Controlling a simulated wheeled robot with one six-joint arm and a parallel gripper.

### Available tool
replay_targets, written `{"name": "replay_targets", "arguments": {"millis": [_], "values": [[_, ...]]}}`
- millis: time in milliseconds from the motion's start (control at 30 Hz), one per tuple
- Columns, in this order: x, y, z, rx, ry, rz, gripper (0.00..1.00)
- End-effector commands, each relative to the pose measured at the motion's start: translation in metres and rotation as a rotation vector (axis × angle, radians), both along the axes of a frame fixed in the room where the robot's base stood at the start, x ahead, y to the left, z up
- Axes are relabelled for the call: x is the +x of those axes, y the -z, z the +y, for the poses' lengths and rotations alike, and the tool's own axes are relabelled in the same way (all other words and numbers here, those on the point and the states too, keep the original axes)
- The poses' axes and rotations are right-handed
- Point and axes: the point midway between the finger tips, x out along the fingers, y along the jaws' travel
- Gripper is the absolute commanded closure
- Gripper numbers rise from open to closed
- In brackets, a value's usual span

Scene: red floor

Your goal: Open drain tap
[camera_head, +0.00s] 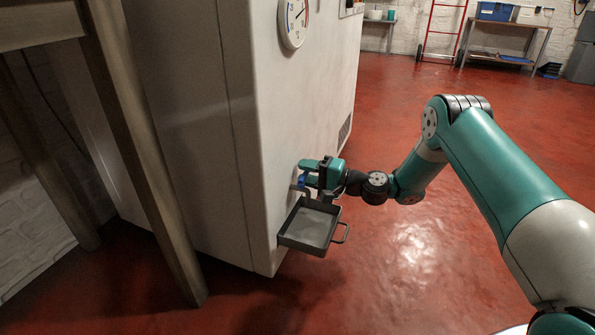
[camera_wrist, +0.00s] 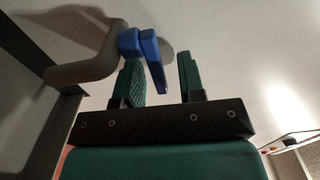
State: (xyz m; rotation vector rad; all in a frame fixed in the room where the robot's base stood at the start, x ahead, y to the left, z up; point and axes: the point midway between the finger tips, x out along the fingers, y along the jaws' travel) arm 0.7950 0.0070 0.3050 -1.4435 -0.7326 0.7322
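The drain tap has a blue lever handle (camera_wrist: 153,62) on a curved grey spout (camera_wrist: 85,70) coming from the white cabinet wall. In the wrist view the lever lies between my open gripper's (camera_wrist: 160,68) two green fingers, close beside the left one; I cannot tell whether they touch. A clear gap separates the lever from the right finger. In the head view my gripper (camera_head: 309,173) is at the cabinet's side, with a bit of the blue handle (camera_head: 302,181) showing by its fingers. The rest of the tap is hidden there.
A grey drip tray (camera_head: 311,228) with a side handle sits just below my gripper, against the white cabinet (camera_head: 285,130). A round gauge (camera_head: 294,20) is higher on the wall. A wooden post (camera_head: 140,150) stands left. Red floor is clear at right.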

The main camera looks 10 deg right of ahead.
Motion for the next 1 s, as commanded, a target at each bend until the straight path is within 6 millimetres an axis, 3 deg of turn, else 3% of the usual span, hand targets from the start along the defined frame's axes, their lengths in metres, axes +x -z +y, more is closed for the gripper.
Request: {"name": "replay_targets", "arguments": {"millis": [133,300,667,1000], "values": [[0.0,0.0002,0.0002,0.0,0.0,0.0,0.64],[0.0,0.0001,0.0011,0.0,-0.002,0.0,1.0],[-0.001,-0.0007,0.0021,0.0,0.022,0.002,1.0],[-0.0073,0.0042,-0.002,0.0,0.219,0.003,1.0]]}}
